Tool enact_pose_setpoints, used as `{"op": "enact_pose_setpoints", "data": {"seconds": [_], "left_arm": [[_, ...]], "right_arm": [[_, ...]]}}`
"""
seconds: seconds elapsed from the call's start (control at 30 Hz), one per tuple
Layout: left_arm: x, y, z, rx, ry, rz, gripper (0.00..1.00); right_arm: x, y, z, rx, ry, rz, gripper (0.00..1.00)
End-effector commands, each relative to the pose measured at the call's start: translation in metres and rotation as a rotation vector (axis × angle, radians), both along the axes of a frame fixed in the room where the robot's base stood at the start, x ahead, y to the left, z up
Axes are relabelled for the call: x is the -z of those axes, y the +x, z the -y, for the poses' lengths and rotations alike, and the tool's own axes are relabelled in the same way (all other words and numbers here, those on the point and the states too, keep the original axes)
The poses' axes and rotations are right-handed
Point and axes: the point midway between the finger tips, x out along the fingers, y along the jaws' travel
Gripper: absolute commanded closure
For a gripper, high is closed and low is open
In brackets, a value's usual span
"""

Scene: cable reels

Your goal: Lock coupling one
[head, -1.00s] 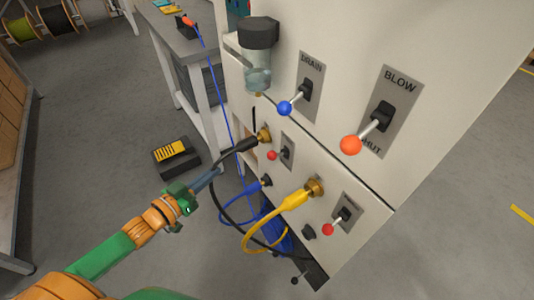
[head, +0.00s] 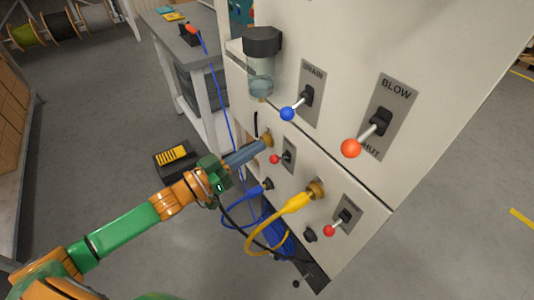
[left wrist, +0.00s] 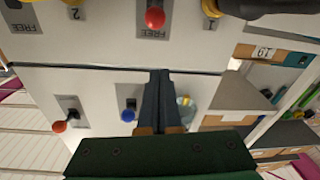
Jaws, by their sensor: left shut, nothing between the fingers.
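The cream panel carries a lever with a red knob (head: 274,159) on a grey plate, beside a brass coupling (head: 267,138). In the left wrist view the red knob (left wrist: 155,17) stands by a FREE label at the top. The brass coupling (left wrist: 212,8) and its black plug (left wrist: 250,5) show there too. My left gripper (head: 263,146) is shut and empty, close in front of the panel near the coupling; in the head view it hides the black plug. Its shut fingers (left wrist: 160,77) appear apart from the knob. My right gripper is not in view.
A yellow plug (head: 297,203) sits in a second brass coupling, with another red-knob lever (head: 329,231) beside it. Above are the blue DRAIN knob (head: 288,114), orange BLOW knob (head: 351,148) and a clear bowl (head: 260,76). Blue and black hoses hang below.

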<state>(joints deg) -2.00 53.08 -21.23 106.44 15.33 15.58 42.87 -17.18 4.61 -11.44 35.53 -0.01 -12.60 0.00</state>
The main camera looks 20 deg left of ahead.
Motion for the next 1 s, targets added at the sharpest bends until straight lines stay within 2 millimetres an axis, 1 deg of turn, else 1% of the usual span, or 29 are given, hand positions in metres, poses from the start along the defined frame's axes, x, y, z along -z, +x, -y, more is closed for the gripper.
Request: {"op": "enact_pose_setpoints", "data": {"seconds": [0.03, 0.2, 0.23, 0.3, 0.4, 0.47, 0.6, 0.87, 1.0], "left_arm": [[-0.005, 0.010, 0.006, -0.001, -0.003, 0.005, 1.00], [-0.008, 0.039, 0.027, 0.001, 0.000, 0.002, 1.00], [0.002, 0.036, 0.026, -0.001, -0.001, -0.006, 1.00], [0.015, 0.031, 0.025, -0.001, -0.001, -0.007, 1.00], [0.027, 0.027, 0.025, -0.001, 0.000, -0.005, 1.00], [0.031, 0.025, 0.025, 0.000, -0.001, -0.004, 1.00], [0.035, 0.024, 0.025, 0.000, 0.001, -0.002, 1.00], [0.035, 0.024, 0.025, 0.000, 0.001, -0.001, 1.00], [0.038, 0.023, 0.025, -0.001, -0.010, 0.011, 1.00]], "right_arm": [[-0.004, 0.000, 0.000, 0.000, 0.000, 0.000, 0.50], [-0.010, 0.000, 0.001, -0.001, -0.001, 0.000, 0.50], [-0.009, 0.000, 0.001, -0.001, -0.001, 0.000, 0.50], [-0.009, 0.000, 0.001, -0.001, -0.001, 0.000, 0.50], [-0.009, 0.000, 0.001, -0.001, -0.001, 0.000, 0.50], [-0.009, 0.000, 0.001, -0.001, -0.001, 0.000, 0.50], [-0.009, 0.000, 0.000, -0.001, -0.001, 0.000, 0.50], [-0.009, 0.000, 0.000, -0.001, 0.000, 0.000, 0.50], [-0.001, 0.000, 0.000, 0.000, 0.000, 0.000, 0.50]]}}
